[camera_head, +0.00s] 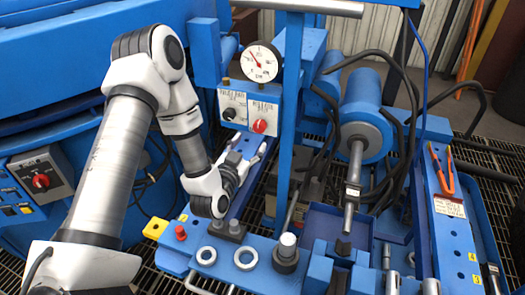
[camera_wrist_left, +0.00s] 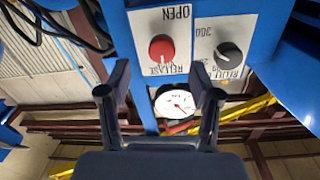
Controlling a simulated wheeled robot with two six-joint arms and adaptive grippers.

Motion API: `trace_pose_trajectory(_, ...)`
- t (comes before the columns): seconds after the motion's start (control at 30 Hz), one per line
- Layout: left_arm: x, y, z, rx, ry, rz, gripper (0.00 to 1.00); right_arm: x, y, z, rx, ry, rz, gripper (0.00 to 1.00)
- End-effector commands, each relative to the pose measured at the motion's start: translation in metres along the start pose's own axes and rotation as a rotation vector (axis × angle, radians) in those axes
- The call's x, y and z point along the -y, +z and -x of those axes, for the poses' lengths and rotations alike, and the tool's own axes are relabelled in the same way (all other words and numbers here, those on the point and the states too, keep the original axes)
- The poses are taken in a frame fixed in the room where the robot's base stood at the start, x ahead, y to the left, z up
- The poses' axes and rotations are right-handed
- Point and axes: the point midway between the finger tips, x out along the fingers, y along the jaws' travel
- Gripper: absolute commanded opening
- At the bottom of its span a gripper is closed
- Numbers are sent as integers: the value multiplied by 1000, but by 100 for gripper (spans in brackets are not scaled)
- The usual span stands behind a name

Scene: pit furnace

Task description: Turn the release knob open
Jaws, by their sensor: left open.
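The red release knob (camera_head: 260,126) is on a white label plate on the blue press panel, right of a black relief knob (camera_head: 229,114). My left gripper (camera_head: 259,156) is just below and in front of the panel, its fingers pointing up toward it. In the left wrist view the picture is inverted; the red knob (camera_wrist_left: 161,48) shows beyond the fingertips, with the words OPEN and RELEASE by it. My left gripper (camera_wrist_left: 160,78) is open and empty, apart from the knob. My right gripper is not in view.
A round pressure gauge (camera_head: 262,61) sits above the plates. A blue post (camera_head: 291,110) stands close right of the red knob. Below lies a blue bench with metal rings (camera_head: 246,259) and a white-topped cylinder (camera_head: 287,246). Orange-handled pliers (camera_head: 442,170) lie at right.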

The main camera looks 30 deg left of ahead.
Motion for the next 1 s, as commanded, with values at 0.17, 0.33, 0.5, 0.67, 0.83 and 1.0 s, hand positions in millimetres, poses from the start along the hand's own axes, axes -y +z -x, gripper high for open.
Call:
trace_pose_trajectory(0.17,3,-4,-19,-15,-8,6,64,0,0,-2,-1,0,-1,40)
trace_pose_trajectory(0.33,3,-4,-53,-13,-7,7,64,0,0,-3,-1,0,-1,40)
trace_pose_trajectory(0.5,3,-4,-76,-10,-8,7,64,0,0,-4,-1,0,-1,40)
trace_pose_trajectory(0.67,3,-3,-80,-7,-7,9,64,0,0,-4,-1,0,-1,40)
trace_pose_trajectory(0.83,3,-3,-79,-7,-7,9,43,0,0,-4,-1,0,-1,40)
trace_pose_trajectory(1.0,3,-3,-79,-7,-7,9,4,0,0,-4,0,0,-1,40)
